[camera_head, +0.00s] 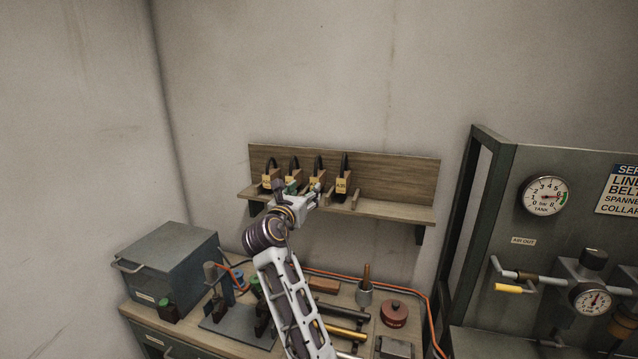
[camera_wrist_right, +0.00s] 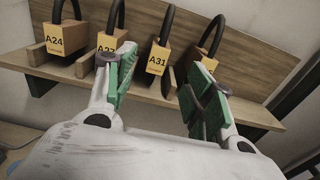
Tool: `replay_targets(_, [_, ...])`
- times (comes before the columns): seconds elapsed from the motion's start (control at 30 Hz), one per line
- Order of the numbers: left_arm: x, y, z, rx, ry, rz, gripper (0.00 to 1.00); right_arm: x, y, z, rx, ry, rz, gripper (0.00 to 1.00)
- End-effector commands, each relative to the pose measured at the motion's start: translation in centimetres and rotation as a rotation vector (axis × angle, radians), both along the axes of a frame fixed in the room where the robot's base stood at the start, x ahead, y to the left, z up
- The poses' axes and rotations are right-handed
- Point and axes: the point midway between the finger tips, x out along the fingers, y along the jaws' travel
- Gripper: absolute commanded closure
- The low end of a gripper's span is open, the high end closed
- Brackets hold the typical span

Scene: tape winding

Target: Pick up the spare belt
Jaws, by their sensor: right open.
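Several black belts with yellow tags stand in a row in slots on a wooden wall shelf (camera_head: 395,210). In the right wrist view the tags read A24 (camera_wrist_right: 54,40), A27 or similar (camera_wrist_right: 108,42), partly covered by a finger, and A31 (camera_wrist_right: 157,62). The rightmost belt (camera_head: 343,168) has a tag partly hidden by the other finger in the wrist view. Which one is the spare belt, I cannot tell. My right gripper (camera_head: 303,195) is open and empty, just in front of the shelf. In the wrist view the A31 belt shows between its green-padded fingers (camera_wrist_right: 163,80), apart from them.
Below is a workbench with a grey metal box (camera_head: 168,262), a red round tin (camera_head: 394,313), a cup with a wooden-handled tool (camera_head: 364,292) and an orange hose (camera_head: 432,318). A dark cabinet frame with gauges (camera_head: 544,195) stands right. The shelf's right end is empty.

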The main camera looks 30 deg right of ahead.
Motion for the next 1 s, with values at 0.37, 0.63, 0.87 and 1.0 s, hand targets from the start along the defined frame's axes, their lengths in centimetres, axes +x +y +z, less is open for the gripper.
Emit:
replay_targets(0.37, [-0.3,0.5,0.2,0.005,0.003,-0.001,0.6,0.6,-0.7,0.0,0.001,-0.001,0.0,0.46])
replay_targets(0.63, [-0.3,0.4,0.7,0.005,0.003,-0.001,0.6,2.7,-3.1,0.1,0.001,-0.002,0.0,0.46])
replay_targets(0.87, [-0.3,0.4,1.2,0.005,0.003,-0.001,0.6,4.6,-5.3,0.1,0.001,0.0,0.0,0.46])
replay_targets(1.0, [-0.2,0.3,1.3,0.004,0.003,0.0,0.6,5.3,-6.2,0.0,0.002,-0.001,0.0,0.46])
